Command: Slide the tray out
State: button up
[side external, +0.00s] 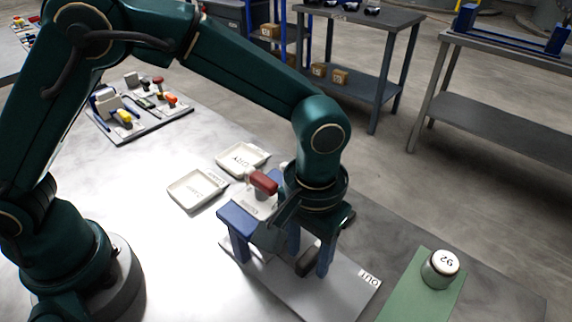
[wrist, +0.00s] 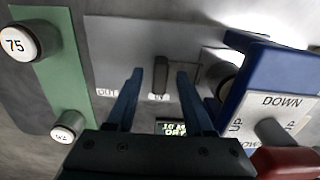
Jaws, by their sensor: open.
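A pale flat part (wrist: 210,58), probably the tray, runs right from the handle towards the blue press (wrist: 262,80); the rest is hidden under the press. My gripper (wrist: 159,76) points down with its blue fingers open, one on each side of the handle. Whether either finger touches it I cannot tell. In the side view my gripper (side external: 311,266) is at the handle, in front of the press.
The press carries a red lever (side external: 264,182) and an UP/DOWN plate (wrist: 280,110). The base plate (side external: 335,294) is clear towards its "OUT" end. Beyond it lies a green mat (wrist: 58,80) with weights marked 75 (wrist: 17,42) and 92 (side external: 440,268). Two white trays (side external: 198,190) lie behind.

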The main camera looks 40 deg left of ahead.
grip_shut()
dwell(1.4)
